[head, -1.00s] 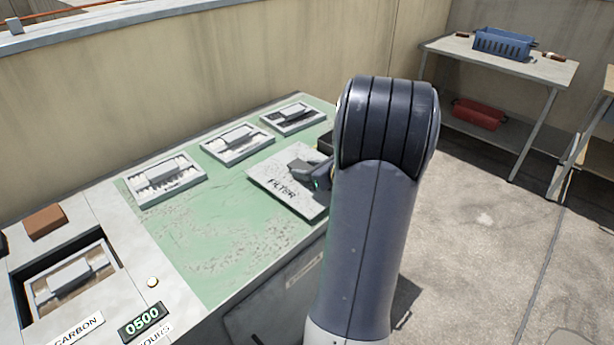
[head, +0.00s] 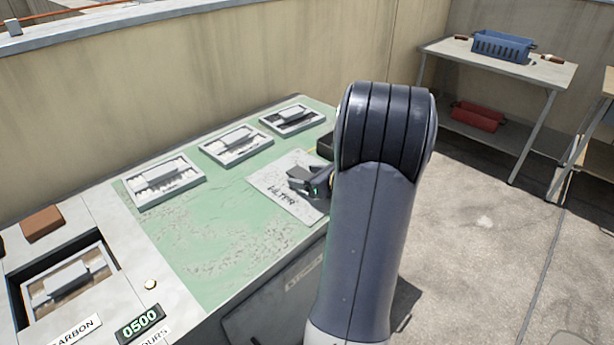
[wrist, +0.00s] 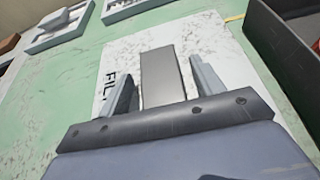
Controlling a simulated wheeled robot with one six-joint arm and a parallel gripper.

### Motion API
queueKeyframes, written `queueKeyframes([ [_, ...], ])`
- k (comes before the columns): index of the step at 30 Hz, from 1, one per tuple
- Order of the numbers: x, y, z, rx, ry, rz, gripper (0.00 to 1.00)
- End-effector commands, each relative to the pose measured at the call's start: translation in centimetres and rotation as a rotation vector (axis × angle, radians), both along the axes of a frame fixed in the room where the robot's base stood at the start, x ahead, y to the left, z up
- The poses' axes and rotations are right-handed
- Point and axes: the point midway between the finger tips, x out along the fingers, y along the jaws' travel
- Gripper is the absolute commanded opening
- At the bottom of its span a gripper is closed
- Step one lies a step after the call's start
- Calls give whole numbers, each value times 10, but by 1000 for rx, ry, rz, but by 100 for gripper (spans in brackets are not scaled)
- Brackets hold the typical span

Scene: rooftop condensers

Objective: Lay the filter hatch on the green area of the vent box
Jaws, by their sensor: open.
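The filter hatch (head: 268,184) is a pale speckled plate marked FILTER. It lies flat on the green area (head: 215,235) of the vent box (head: 275,300), near its right end. In the wrist view the hatch (wrist: 232,75) carries a grey block-like handle (wrist: 160,85). My gripper (head: 308,182) is over the hatch and open. In the wrist view its two fingers (wrist: 162,70) stand on either side of the handle, with a visible gap on each side. My arm hides part of the box's right end.
Several framed trays (head: 235,145) with pale handles line the back of the box. A dark open bin (wrist: 290,50) stands right beside the hatch. A recessed CARBON bay (head: 68,280), a brown block (head: 42,222) and a 0500 display (head: 141,322) are at left. The green middle is clear.

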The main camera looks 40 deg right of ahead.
Motion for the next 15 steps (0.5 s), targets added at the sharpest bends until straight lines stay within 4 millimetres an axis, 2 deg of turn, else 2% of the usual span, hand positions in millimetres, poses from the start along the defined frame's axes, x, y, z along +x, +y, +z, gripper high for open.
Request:
queueKeyframes([
  [3,-1,0,6,0,0,-1,63],
  [5,-9,-2,8,0,-1,-3,63],
  [15,-76,-7,37,-1,0,-6,63],
])
